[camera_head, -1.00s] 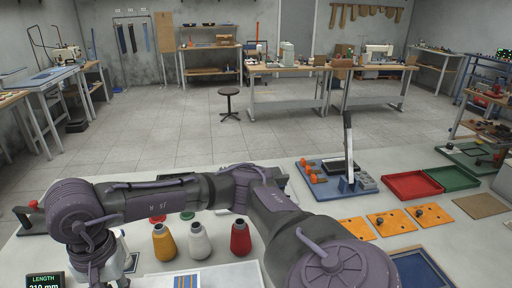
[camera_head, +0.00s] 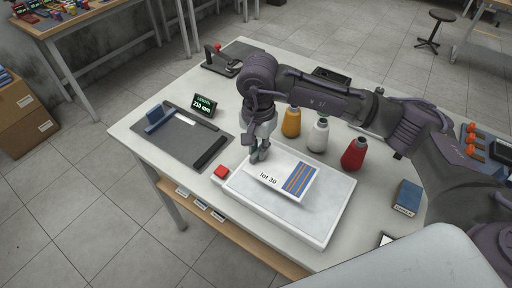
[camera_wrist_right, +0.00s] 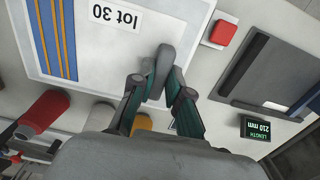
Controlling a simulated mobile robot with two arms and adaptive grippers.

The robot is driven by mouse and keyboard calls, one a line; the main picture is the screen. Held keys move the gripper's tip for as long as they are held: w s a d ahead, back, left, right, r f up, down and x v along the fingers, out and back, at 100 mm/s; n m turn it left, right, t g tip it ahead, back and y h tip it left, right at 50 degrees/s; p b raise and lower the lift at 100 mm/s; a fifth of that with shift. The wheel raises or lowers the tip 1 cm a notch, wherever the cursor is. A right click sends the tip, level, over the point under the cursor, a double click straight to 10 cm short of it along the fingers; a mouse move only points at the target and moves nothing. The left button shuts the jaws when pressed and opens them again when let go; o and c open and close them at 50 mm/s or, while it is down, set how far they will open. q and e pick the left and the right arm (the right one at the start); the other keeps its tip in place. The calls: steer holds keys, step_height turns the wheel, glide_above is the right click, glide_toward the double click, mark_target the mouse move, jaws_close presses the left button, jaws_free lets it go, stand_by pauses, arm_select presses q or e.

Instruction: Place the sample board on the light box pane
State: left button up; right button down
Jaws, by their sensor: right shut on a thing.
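The sample board (camera_head: 262,166) is a white plate with a "lot 30" label and blue and orange stripes. It is over the back part of the white light box pane (camera_head: 272,210), with a shadow along its front edge; I cannot tell whether it touches. My right gripper (camera_head: 259,153) points down at the board's back left edge and is shut on the board. The right wrist view shows its fingers (camera_wrist_right: 160,78) closed around a grey grip piece at the edge of the board (camera_wrist_right: 115,55). My left gripper is not in view.
A red button (camera_head: 221,172) is at the light box's left corner. A grey plate with a black bar (camera_head: 209,152) and a length display (camera_head: 204,105) lie left. Yellow, white and red (camera_head: 354,154) cones stand close behind. A blue block (camera_head: 407,196) is right.

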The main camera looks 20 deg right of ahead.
steer(key=w+f, duration=0.1)
steer(key=w, duration=0.2)
steer(key=shift+f+p, duration=0.35)
steer(key=shift+f, duration=0.05)
step_height(320, 180, down, 4)
steer(key=shift+r+p, duration=0.2)
steer(key=shift+p, duration=0.8)
steer(key=shift+f, duration=0.35)
steer(key=c, duration=1.1)
jaws_free()
steer(key=shift+c, duration=0.2)
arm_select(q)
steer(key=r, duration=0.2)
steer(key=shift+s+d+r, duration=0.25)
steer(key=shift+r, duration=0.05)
